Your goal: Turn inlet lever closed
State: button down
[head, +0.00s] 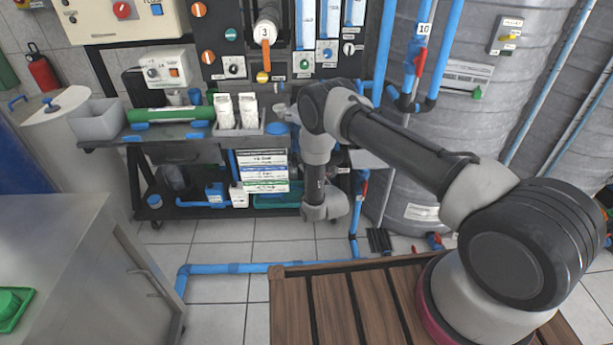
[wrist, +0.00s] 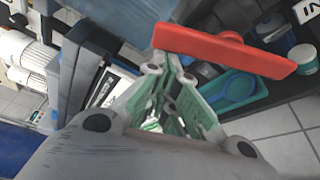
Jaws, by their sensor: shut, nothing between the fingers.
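A red lever handle (wrist: 225,50) lies across the upper right of the wrist view, close to the camera and slightly tilted down to the right. My gripper (wrist: 171,72) is shut and empty, its fingertips just below the lever's left part; I cannot tell whether they touch it. A partly cut-off label reading "IN" (wrist: 310,12) is at the top right. In the head view my gripper is hidden by my arm. A red lever (head: 362,187) shows on a pipe right of my wrist, and another red lever (head: 418,60) on an upper pipe; I cannot tell which matches.
A teal tray (wrist: 229,88) lies beyond the fingers. In the head view, a cart (head: 170,133) with a green cylinder (head: 170,113) and white cartons stands left of my arm. A large grey tank (head: 465,150) stands right. Blue pipe (head: 230,268) crosses the floor before the slatted wooden platform (head: 335,300).

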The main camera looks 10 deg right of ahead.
jog(key=shift+d+r+m+t+y, duration=0.15)
jog(key=shift+d+r+m+t, duration=0.1)
jog(key=shift+d+r+m, duration=0.25)
jog(key=shift+d+r+m+t+y, duration=0.15)
jog(key=shift+d+r+m+t, duration=0.15)
jog(key=shift+d+m, duration=0.4)
jog(key=shift+a, duration=0.1)
